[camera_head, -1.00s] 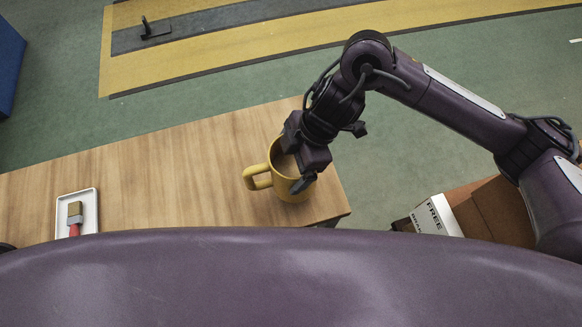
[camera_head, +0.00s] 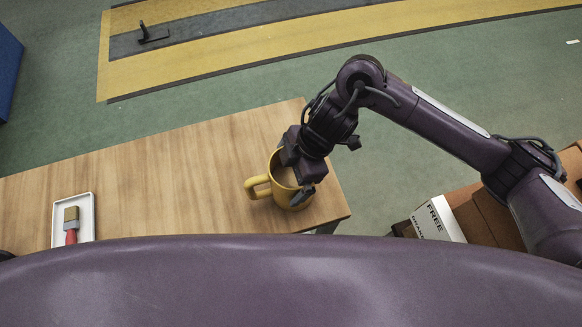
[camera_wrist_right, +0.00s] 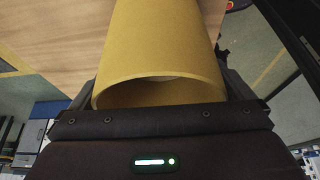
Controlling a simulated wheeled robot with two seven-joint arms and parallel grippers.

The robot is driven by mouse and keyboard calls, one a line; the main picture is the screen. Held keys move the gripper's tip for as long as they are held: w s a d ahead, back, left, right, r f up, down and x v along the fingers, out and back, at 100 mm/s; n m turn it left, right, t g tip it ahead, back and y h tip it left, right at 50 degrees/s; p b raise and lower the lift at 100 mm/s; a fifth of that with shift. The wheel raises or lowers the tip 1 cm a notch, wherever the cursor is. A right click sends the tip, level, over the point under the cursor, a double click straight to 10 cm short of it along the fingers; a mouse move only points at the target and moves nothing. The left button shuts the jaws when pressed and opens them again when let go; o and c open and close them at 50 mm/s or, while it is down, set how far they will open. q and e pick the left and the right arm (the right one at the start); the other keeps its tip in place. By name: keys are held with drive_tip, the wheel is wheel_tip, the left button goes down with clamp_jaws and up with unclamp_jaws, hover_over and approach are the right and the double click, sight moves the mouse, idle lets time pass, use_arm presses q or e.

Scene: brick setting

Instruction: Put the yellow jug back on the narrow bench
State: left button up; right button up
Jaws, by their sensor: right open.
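The yellow jug (camera_head: 283,191) is at the right end of the wooden bench (camera_head: 150,185), upright or nearly so, its handle pointing left. It seems to rest on the top, but its base contact is not clear. My right gripper (camera_head: 296,176) is open, with its fingers around the jug's body near the rim. In the right wrist view the jug (camera_wrist_right: 165,45) fills the space between the fingers, its open mouth facing the palm. Whether the fingers touch its wall is hard to tell. My left gripper is out of view.
A white tray (camera_head: 86,232) with a red-handled brush (camera_head: 71,226) lies on the bench's left part. A cardboard box (camera_head: 470,215) with a white printed flap stands right of the bench, under my right arm. The bench between tray and jug is clear.

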drive_tip(key=v, duration=1.2)
drive_tip(key=shift+r, duration=0.2)
